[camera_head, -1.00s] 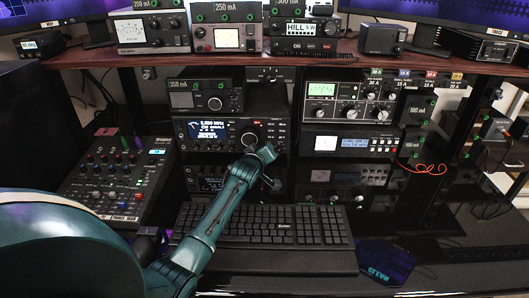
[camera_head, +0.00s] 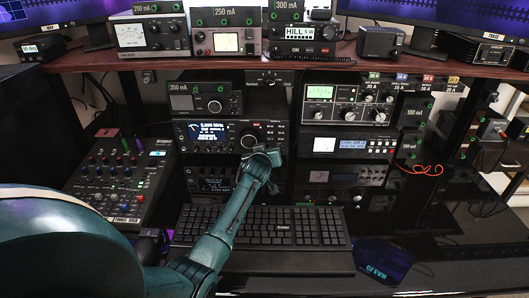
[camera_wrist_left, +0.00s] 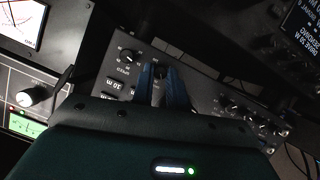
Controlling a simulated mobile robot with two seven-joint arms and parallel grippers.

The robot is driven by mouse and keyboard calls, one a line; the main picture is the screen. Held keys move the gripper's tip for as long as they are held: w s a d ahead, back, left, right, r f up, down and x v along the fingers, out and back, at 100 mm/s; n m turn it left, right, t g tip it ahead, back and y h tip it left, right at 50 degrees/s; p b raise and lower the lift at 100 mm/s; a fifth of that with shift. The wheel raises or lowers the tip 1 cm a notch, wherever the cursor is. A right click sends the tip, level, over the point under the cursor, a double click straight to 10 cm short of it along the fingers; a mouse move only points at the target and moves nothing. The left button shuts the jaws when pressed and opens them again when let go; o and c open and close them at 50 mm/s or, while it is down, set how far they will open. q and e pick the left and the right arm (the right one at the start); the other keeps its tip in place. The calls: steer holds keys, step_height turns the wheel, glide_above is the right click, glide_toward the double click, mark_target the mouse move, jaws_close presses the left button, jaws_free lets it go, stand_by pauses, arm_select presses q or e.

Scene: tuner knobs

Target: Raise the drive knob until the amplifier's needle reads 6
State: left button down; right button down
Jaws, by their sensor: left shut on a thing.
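My left gripper (camera_head: 266,158) is at the right part of the front of a black radio (camera_head: 182,134) with a lit display. In the left wrist view its two blue fingers (camera_wrist_left: 159,84) are shut on a small dark knob (camera_wrist_left: 158,71); the fingers hide most of it, and its label cannot be read. An upside-down display (camera_wrist_left: 307,24) there shows a drive reading in watts. A white needle meter with a red arc (camera_wrist_left: 20,18) is at that view's upper left; its number cannot be read. I cannot tell which meter is the amplifier's. My right gripper is out of view.
Beside the held knob stand other small knobs (camera_wrist_left: 126,56). A green-lit meter unit (camera_head: 320,91) and a white meter unit (camera_head: 324,144) are right of the radio. A keyboard (camera_head: 270,226) lies below my arm, and a mixer (camera_head: 115,185) is at the left.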

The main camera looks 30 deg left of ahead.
arm_select(q)
steer(key=c, duration=1.4)
jaws_free()
steer(key=p+v, duration=0.2)
steer(key=v, duration=1.1)
steer(key=shift+s, duration=0.15)
